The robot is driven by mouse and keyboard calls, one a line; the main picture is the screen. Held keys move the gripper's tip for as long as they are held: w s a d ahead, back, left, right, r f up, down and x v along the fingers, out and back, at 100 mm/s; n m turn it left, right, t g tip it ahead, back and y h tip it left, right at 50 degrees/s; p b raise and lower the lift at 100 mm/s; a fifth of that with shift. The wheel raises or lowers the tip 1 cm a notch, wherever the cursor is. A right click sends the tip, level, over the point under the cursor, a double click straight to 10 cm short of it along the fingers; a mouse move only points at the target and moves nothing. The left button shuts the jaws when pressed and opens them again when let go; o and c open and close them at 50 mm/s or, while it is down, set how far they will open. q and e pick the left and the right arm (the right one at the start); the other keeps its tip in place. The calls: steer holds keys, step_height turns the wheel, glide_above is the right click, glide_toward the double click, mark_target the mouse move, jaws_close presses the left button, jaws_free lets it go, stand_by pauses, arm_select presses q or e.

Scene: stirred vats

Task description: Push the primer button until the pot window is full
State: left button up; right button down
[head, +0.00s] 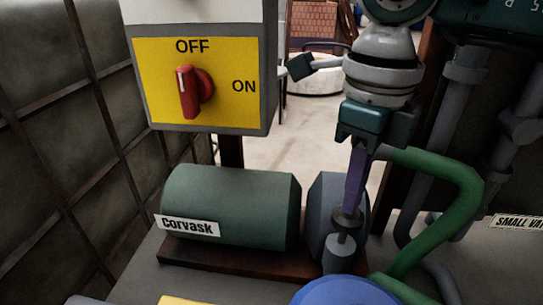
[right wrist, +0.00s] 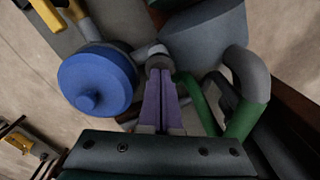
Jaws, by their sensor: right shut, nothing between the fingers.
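My right gripper (head: 351,204) is shut and empty, with purple fingers pointing down. Its tips are at a dark round cap, which looks like the primer button (head: 347,223), on top of a short grey post (head: 340,254). They appear to touch the cap; how far it is pressed I cannot tell. In the right wrist view the shut fingers (right wrist: 161,80) reach to the same grey post (right wrist: 158,61). A blue round lid (head: 345,292) with a knob, perhaps the pot's, lies just in front; it also shows in the right wrist view (right wrist: 97,80). I cannot make out the pot window. My left gripper is out of view.
A green motor labelled Corvask (head: 235,205) sits left of the post. Above it is a yellow switch panel (head: 160,100) with a red knob (head: 190,92). A green pipe (head: 455,180) curves close on the right. A tiled wall (head: 60,150) stands at left.

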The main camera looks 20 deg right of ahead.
steer(key=shift+f+b, duration=1.3)
steer(key=shift+f, duration=0.4)
steer(key=shift+r+p, duration=1.65)
steer(key=shift+r, duration=0.35)
steer(key=shift+f, duration=0.15)
steer(key=shift+f+b, duration=0.2)
steer(key=shift+b, duration=0.2)
steer(key=shift+f+b, duration=1.3)
steer(key=shift+f, duration=0.25)
steer(key=shift+r, duration=0.3)
steer(key=shift+r+p, duration=1.75)
steer(key=shift+r, duration=0.2)
